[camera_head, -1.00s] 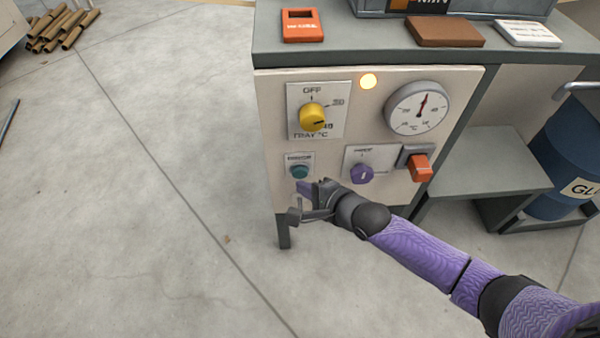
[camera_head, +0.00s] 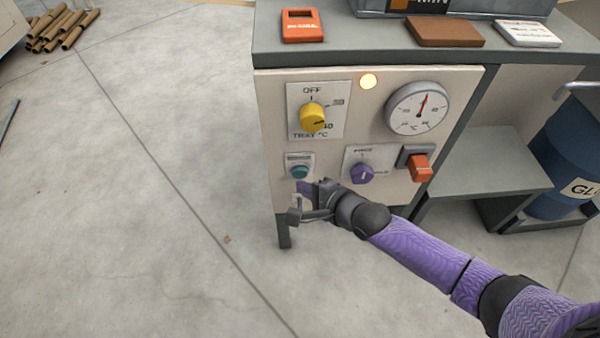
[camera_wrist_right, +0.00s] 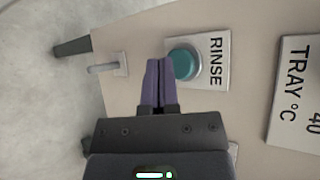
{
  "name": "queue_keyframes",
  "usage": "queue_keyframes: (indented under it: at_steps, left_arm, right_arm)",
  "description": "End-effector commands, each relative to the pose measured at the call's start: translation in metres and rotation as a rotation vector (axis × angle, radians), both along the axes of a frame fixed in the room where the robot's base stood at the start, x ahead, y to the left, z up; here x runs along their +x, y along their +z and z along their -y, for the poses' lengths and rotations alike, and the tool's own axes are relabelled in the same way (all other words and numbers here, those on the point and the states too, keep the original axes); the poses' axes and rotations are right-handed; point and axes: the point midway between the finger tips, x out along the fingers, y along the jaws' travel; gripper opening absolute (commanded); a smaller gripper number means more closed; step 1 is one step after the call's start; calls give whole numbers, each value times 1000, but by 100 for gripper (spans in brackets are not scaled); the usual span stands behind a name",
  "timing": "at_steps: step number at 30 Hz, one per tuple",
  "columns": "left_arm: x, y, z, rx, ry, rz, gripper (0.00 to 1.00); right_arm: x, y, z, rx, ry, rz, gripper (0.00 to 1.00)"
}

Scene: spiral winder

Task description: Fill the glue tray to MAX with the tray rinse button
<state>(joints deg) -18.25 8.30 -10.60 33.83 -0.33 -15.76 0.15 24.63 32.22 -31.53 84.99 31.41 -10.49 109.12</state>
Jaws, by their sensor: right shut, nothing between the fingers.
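The teal tray rinse button (camera_head: 299,171) sits on a small labelled plate at the lower left of the beige control panel (camera_head: 270,110). My left gripper is not in view.
The panel also carries a yellow tray temperature knob (camera_head: 313,117), a purple knob (camera_head: 362,174), an orange switch (camera_head: 420,168), a dial gauge (camera_head: 418,107) and a lit lamp (camera_head: 368,81). A blue glue drum (camera_head: 562,150) stands at the right.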

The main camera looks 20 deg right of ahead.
Motion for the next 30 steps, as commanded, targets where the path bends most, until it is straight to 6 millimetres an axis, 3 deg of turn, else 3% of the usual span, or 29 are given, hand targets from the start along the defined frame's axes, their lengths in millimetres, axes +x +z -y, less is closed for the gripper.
queue_keyframes:
  at_steps: [30]
  left_arm:
    - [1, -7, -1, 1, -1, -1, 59]
  right_arm:
    - [12, 0, 3, 1, 0, 0, 0]
